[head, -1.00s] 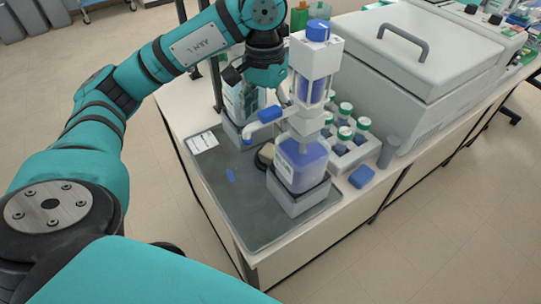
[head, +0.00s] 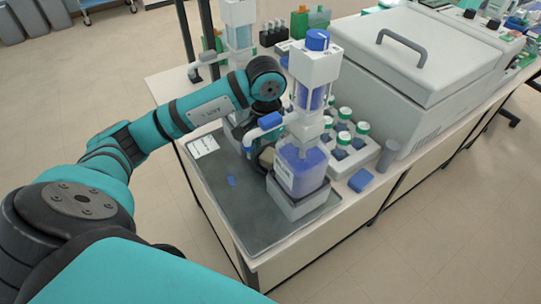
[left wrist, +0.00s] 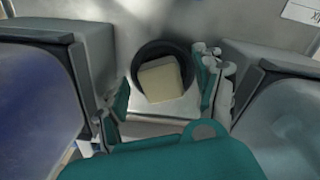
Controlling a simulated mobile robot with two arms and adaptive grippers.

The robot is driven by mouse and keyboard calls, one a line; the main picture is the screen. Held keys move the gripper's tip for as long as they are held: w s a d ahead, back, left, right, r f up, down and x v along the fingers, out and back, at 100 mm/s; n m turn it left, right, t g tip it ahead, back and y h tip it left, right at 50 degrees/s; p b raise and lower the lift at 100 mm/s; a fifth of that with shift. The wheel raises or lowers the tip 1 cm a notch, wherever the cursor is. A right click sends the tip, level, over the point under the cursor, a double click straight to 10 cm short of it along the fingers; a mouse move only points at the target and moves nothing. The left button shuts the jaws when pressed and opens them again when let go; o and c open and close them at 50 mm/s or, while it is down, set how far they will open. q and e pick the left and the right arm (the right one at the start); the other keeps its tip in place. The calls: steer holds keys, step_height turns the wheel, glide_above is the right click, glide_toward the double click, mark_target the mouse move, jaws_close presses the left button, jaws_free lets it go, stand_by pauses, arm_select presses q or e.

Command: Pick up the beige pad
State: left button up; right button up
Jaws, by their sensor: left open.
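The beige pad (left wrist: 161,80) lies in a dark round holder (left wrist: 137,60) in the left wrist view. In the head view, a small part of the beige pad (head: 267,155) shows beside the blue-filled dispenser bottle (head: 302,170). My left gripper (left wrist: 163,92) is open, with one finger on each side of the holder and the pad between them, not gripped. In the head view the gripper is mostly hidden behind the blue dispenser spout (head: 264,127). My right gripper is not in view.
The dispenser bottle stands close on one side and another container on the other, leaving a narrow gap. The grey tray (head: 240,215) is clear at the front. A rack of capped bottles (head: 352,158) and a blue block (head: 361,180) stand to the right.

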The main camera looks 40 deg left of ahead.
mark_target(269, 156)
arm_select(q)
steer(key=c, duration=0.9)
steer(key=shift+c, duration=0.2)
steer(key=shift+r, duration=0.1)
steer(key=shift+w+r+b, duration=0.1)
steer(key=shift+r+b, duration=0.25)
steer(key=shift+r, duration=0.25)
step_height(269, 156, up, 2)
steer(key=shift+r+b, duration=0.15)
steer(key=shift+b, duration=0.25)
steer(key=s+a+b, duration=0.1)
steer(key=s+a, duration=0.2)
steer(key=s+a+b, duration=0.2)
steer(key=s+a, duration=0.1)
steer(key=s, duration=0.1)
steer(key=s+a+b, duration=0.2)
steer(key=s+a, duration=0.1)
steer(key=s, duration=0.1)
steer(key=shift+a+r, duration=0.1)
steer(key=shift+r, duration=0.25)
steer(key=shift+s+a+r+b, duration=0.3)
steer(key=shift+s+a+b, duration=0.25)
steer(key=shift+s+b, duration=0.25)
steer(key=shift+w, duration=0.1)
